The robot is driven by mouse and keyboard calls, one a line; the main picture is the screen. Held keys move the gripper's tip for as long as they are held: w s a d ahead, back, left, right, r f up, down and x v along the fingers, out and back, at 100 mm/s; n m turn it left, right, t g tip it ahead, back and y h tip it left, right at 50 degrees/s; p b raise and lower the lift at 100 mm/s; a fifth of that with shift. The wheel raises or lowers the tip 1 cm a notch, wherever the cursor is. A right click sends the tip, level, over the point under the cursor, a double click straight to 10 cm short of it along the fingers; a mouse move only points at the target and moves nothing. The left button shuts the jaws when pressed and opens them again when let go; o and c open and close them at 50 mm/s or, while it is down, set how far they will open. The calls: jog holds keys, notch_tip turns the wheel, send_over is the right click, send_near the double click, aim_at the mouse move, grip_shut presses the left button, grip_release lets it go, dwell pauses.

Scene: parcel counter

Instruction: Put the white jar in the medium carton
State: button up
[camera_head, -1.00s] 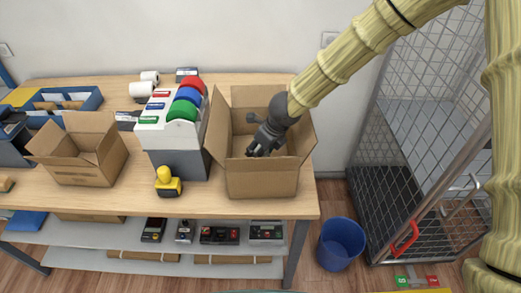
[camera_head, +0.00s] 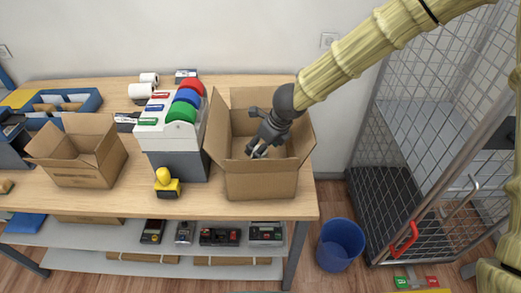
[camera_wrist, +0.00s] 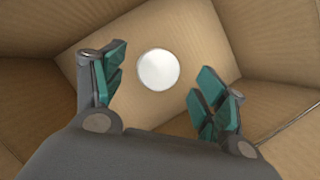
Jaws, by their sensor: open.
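The white jar shows in the wrist view as a round white top (camera_wrist: 158,70) on the floor of an open brown carton (camera_wrist: 215,30). In the head view this carton (camera_head: 262,183) stands at the right end of the table, larger than the other open carton (camera_head: 82,172) to the left. My gripper (camera_head: 258,152) reaches down into the right carton. In the wrist view its green-padded fingers (camera_wrist: 160,78) are spread, with the jar beyond and between them. I see no contact. The jar is not clearly visible in the head view.
A tape dispenser stand with coloured rolls (camera_head: 170,125) stands close left of the right carton. A yellow-handled stamp (camera_head: 166,183) stands in front of it. A blue bin (camera_head: 340,243) and a wire cage trolley (camera_head: 420,150) stand to the right.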

jog(key=v, duration=0.8)
jog(key=shift+r, duration=0.25)
jog(key=shift+s, duration=0.15)
dwell(0.8)
